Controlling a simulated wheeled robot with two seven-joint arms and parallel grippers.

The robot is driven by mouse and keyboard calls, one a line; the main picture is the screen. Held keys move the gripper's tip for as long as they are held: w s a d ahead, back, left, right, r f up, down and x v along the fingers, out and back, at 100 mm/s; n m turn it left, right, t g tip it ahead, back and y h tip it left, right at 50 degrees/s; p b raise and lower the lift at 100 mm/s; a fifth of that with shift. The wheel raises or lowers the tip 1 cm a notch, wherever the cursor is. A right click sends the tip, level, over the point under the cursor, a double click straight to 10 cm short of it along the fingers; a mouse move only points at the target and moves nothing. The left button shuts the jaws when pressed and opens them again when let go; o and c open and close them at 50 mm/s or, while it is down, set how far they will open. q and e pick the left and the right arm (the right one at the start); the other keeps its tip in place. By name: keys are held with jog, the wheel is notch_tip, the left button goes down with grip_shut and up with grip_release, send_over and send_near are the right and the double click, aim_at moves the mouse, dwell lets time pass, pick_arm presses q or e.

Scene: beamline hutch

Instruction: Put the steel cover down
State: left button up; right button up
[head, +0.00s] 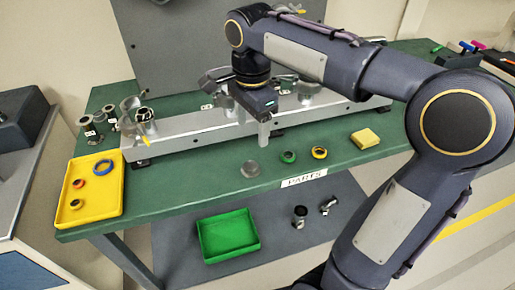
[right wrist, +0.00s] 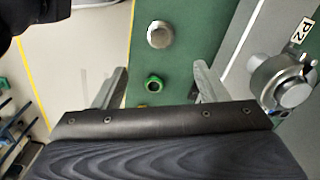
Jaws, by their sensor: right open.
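The steel cover, a small round grey disc (head: 250,168), lies on the green bench top near its front edge, left of the PARTS label. In the right wrist view the cover (right wrist: 160,35) shows as a shiny disc beyond the fingertips. My right gripper (head: 257,130) is above the bench, near the metal rail and behind the cover. In the right wrist view its two fingers (right wrist: 160,72) are wide apart with nothing held between them. The cover is clear of both fingers. My left gripper is not in view.
A green ring (head: 288,157), a yellow ring (head: 319,152) and a yellow block (head: 365,138) lie right of the cover. A yellow tray (head: 112,210) with several rings is at left. A metal rail (head: 190,139) with fittings runs behind. A green tray (head: 205,240) sits below.

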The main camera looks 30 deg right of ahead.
jog(key=s+a+f+n+t+y, duration=0.1)
jog(key=s+a+f+n+t, duration=0.1)
jog(key=s+f+n, duration=0.3)
jog(key=s+a+f+n+t+y, duration=0.2)
jog(key=s+f+n, duration=0.3)
jog(key=s+n, duration=0.5)
jog(key=shift+s+a+n+t+y, duration=0.3)
jog(key=shift+s+n+t, duration=0.1)
jog(key=shift+s+t, duration=0.35)
notch_tip(320, 180, up, 4)
jog(key=p, duration=0.3)
jog(key=shift+f, duration=0.25)
